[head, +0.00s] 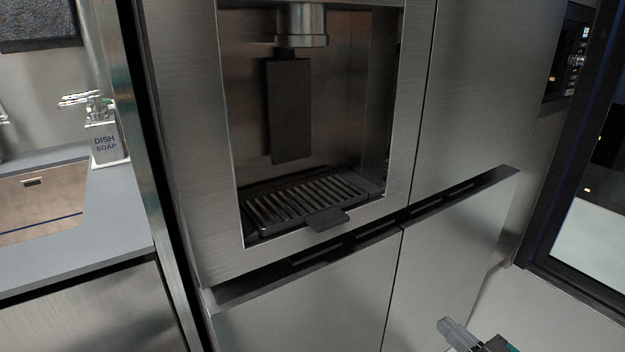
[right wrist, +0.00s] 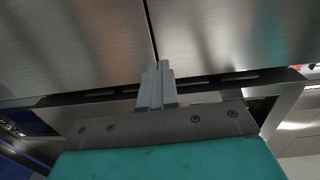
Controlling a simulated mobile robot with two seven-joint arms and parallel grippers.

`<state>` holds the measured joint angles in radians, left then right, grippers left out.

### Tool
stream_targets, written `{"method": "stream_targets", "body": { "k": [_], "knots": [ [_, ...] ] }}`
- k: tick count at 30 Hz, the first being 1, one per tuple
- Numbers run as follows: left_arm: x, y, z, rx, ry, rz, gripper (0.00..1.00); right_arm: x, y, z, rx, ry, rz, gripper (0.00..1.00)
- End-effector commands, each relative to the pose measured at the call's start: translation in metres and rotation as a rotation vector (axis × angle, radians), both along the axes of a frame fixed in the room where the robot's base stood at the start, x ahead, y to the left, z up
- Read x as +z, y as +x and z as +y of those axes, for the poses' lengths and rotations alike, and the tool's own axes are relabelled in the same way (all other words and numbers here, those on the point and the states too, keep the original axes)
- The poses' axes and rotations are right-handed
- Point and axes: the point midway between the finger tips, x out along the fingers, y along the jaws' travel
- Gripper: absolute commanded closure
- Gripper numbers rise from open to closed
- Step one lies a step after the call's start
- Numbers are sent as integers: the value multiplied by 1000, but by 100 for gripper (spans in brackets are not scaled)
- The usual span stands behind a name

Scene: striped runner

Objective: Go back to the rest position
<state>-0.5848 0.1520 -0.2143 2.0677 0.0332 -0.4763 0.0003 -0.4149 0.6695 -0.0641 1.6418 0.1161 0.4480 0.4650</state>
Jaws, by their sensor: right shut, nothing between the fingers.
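My right gripper (head: 448,326) shows at the bottom edge of the head view, right of the middle, in front of the lower steel doors. Only its grey fingers and a bit of its teal body are in the picture. In the right wrist view its two grey fingers (right wrist: 157,84) are together with nothing between them. Steel panels and a dark handle groove lie beyond them, and the fingers appear apart from these. My left gripper is not in view.
A steel fridge front (head: 190,150) fills the middle, with a dispenser recess holding a slatted drip tray (head: 315,200). A dark handle ledge (head: 375,238) runs below it. At left, a dish soap bottle (head: 106,140) stands by a sink (head: 40,205). Pale floor (head: 535,310) shows at lower right.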

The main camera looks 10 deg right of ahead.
Motion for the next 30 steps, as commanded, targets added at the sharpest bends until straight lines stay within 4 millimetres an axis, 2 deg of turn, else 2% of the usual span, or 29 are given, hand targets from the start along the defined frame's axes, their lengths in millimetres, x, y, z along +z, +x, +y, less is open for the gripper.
{"method": "stream_targets", "body": {
  "k": [2,5,9,11,15,19,21,30],
  "knots": [
    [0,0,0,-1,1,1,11,-6,-3,9,-8,0,21,100],
    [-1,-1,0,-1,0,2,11,-23,-12,35,-32,-7,90,100],
    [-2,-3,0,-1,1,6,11,-50,-34,92,-70,-40,250,100],
    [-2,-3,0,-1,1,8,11,-57,-45,115,-76,-58,317,100],
    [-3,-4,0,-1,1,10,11,-63,-68,160,-70,-96,459,100],
    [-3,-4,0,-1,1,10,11,-60,-88,194,-48,-124,575,100],
    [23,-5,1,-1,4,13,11,-40,-89,188,-55,-143,577,100],
    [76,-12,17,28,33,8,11,10,-97,172,-87,-162,581,100]
  ]
}}
